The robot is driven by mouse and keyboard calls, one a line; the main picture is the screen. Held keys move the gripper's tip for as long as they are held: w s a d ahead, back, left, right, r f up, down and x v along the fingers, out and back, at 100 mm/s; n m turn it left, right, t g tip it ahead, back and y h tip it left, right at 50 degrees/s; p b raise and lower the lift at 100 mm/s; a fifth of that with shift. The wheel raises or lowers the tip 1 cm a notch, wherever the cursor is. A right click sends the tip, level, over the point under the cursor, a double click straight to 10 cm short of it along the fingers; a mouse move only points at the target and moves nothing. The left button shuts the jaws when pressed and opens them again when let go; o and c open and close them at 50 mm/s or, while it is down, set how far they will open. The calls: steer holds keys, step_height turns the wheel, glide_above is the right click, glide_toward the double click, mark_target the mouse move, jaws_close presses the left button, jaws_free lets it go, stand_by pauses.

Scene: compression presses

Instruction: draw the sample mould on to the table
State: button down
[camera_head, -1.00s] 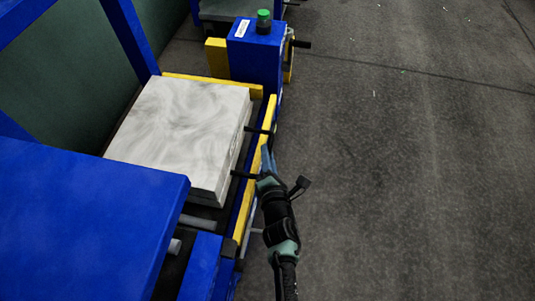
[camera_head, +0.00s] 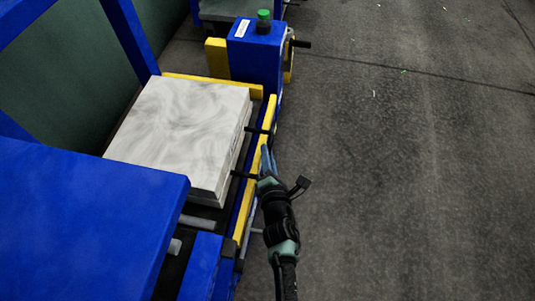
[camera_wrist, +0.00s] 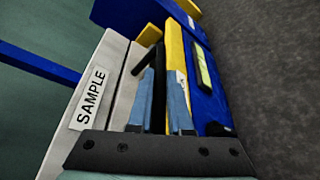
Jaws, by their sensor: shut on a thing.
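The sample mould (camera_head: 182,130) is a pale, marbled, thick slab lying flat in the head view. Its near side carries a "SAMPLE" label, seen in the wrist view (camera_wrist: 90,98). Black handle parts stick out from its right side towards a yellow rail. My gripper (camera_head: 266,158) is just right of the mould, at the yellow rail. In the wrist view its blue fingers (camera_wrist: 163,100) stand on either side of a black handle bar (camera_wrist: 158,90) and are shut on it. The slab's underside is hidden.
Yellow rails (camera_head: 245,205) edge the mould's right and far sides. A blue box with a green button (camera_head: 264,20) stands beyond it. A large blue press part (camera_head: 90,205) is at the lower left. Open grey floor (camera_head: 410,170) lies to the right.

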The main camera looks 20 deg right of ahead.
stand_by(0.3)
steer(key=shift+w+d, duration=0.45)
steer(key=shift+w, duration=0.1)
steer(key=c, duration=0.8)
jaws_free()
steer(key=shift+c, duration=0.2)
steer(key=shift+s+a, duration=0.1)
steer(key=shift+s, duration=0.05)
steer(key=p+v, duration=0.4)
steer(key=v, duration=0.8)
steer(key=shift+s, duration=0.35)
steer(key=shift+a, duration=0.1)
